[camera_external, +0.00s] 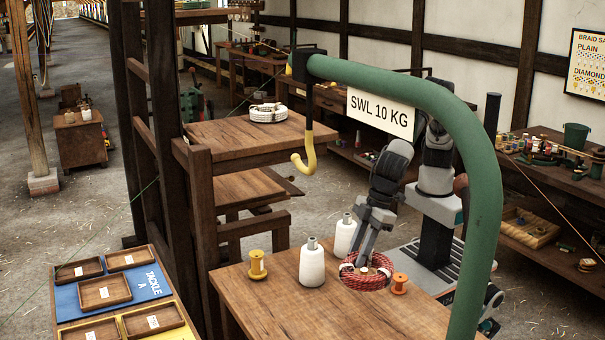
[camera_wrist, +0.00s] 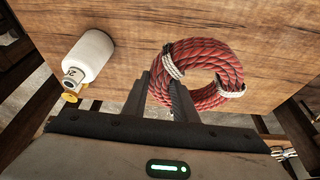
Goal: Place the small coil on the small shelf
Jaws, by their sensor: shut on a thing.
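A red rope coil (camera_external: 350,277) with white bindings lies on the wooden table (camera_external: 262,305) in the external view. The coil also shows in the wrist view (camera_wrist: 228,62). My gripper (camera_external: 364,258) reaches down to the coil and is shut on its rope; in the wrist view my gripper (camera_wrist: 165,88) has its fingers at the coil's near left side. A white coil (camera_external: 268,113) lies on the upper board (camera_external: 225,137) of a wooden shelf stand behind the table. A lower board (camera_external: 243,187) is bare. Which board is the small shelf, I cannot tell.
White spools (camera_external: 312,264) (camera_external: 344,236), a yellow spool (camera_external: 257,265) and an orange spool (camera_external: 399,284) stand near the coil. A green crane arm (camera_external: 470,130) with a yellow hook (camera_external: 308,155) arches over the table. A tackle board (camera_external: 152,285) with trays is at the lower left.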

